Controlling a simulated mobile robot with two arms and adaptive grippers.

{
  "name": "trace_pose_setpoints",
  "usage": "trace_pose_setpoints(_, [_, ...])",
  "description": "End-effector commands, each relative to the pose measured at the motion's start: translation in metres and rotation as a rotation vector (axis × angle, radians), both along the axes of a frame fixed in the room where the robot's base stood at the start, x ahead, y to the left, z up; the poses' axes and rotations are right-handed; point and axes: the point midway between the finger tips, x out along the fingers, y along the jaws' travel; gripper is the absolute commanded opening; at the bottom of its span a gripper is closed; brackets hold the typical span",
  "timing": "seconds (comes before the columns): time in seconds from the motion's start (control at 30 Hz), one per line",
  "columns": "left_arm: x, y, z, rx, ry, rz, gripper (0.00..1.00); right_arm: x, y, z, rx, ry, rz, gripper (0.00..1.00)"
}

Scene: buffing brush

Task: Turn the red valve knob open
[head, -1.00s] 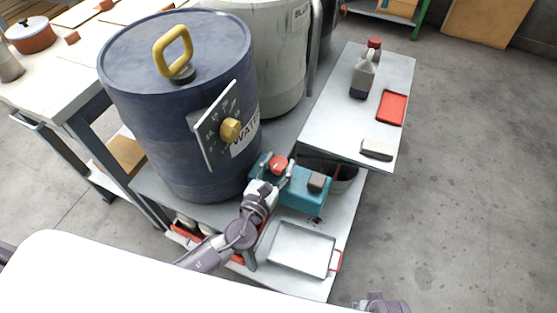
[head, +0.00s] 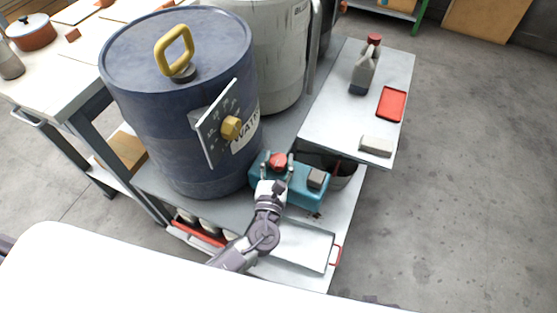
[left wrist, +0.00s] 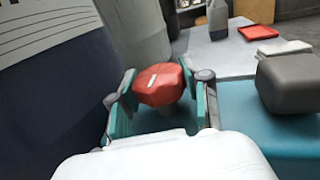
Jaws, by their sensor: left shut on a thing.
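The red valve knob (head: 278,160) sits on top of a teal unit (head: 305,196) beside the blue drum. In the left wrist view, the knob (left wrist: 160,90) is a faceted red cap with a short white mark on top. My left gripper (head: 277,171) is shut on it, with one finger on each side. The gripper's teal-padded fingers also show in the left wrist view (left wrist: 160,98). The knob's lower part is partly hidden behind my gripper. My right gripper is not in view.
A blue drum (head: 165,120) with a marked plate and yellow knob (head: 231,127) stands close left of the teal unit. A grey block (head: 318,178) sits on the unit's right. A metal tray (head: 300,248) lies in front. A bottle (head: 364,68) and red tray (head: 391,104) are on the right shelf.

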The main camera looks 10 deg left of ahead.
Motion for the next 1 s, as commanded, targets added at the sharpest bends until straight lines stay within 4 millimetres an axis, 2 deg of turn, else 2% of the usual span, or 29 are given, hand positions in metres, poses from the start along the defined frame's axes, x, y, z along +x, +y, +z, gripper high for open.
trace_pose_setpoints(0.07, [0.001,0.0,0.002,0.0,-0.004,0.001,0.13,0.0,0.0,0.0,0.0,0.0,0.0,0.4])
trace_pose_setpoints(0.1, [0.001,0.0,0.002,0.0,-0.004,0.001,0.53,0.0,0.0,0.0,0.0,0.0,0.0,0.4])
trace_pose_setpoints(0.23, [0.001,0.0,0.001,0.0,-0.003,0.0,0.74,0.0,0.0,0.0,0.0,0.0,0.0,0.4])
trace_pose_setpoints(0.53, [0.0,0.0,0.0,0.0,-0.001,-0.001,0.74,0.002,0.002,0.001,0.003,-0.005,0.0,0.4])
trace_pose_setpoints(0.67, [-0.01,0.0,-0.001,0.001,0.001,-0.001,0.74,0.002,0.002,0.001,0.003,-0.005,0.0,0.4])
trace_pose_setpoints(0.77, [-0.026,-0.001,-0.001,0.001,0.003,-0.002,0.74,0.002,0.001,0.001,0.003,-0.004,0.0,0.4])
trace_pose_setpoints(1.0, [-0.078,-0.004,-0.001,0.001,0.003,-0.002,0.74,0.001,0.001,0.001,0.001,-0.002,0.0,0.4])
